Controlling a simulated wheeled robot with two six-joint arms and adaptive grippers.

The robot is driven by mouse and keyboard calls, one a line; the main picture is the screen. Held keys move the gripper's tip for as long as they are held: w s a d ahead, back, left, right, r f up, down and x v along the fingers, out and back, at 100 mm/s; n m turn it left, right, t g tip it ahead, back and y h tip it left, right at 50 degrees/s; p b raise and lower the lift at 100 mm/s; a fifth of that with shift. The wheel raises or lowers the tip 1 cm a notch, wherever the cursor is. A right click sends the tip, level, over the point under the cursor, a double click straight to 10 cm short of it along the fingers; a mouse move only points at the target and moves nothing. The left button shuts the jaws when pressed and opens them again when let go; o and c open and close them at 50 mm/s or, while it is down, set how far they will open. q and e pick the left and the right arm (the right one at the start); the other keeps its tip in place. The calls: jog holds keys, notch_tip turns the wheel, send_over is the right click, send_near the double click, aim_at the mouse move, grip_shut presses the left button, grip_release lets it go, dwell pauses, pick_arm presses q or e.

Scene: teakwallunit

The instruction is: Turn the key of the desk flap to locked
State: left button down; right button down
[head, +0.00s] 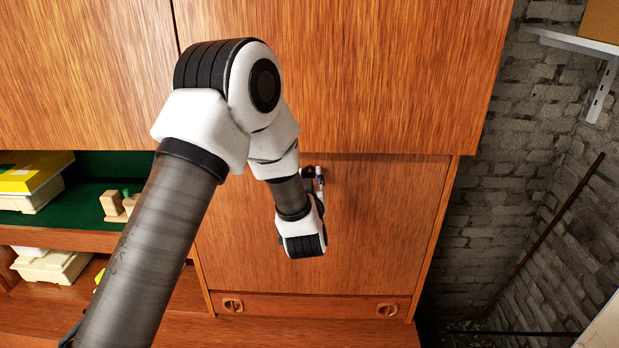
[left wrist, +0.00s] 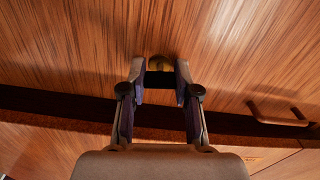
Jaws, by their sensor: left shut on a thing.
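The desk flap (head: 385,215) is an upright, closed wood panel in the head view. My left gripper (head: 314,178) is at its upper part, largely hidden behind my own wrist. In the left wrist view, the two fingers of my left gripper (left wrist: 161,76) point at the wood and are shut on the key. A small brass-coloured piece (left wrist: 160,62) shows between the fingertips, against the panel; I cannot tell whether it is the key or its lock plate. The key's turn angle cannot be made out. My right gripper is in neither view.
A large wood door (head: 380,70) is above the flap, and a drawer (head: 305,307) with two round pulls is below it. Open shelves with a yellow box (head: 30,172) and wooden blocks (head: 118,205) are at left. A wood handle (left wrist: 278,116) shows in the wrist view.

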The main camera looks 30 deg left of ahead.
pick_arm(q)
jog(key=shift+r+m, duration=0.1)
jog(key=shift+m, duration=0.6)
jog(key=c, duration=0.8)
grip_release()
jog(key=shift+c, duration=0.2)
jog(key=v, duration=1.2)
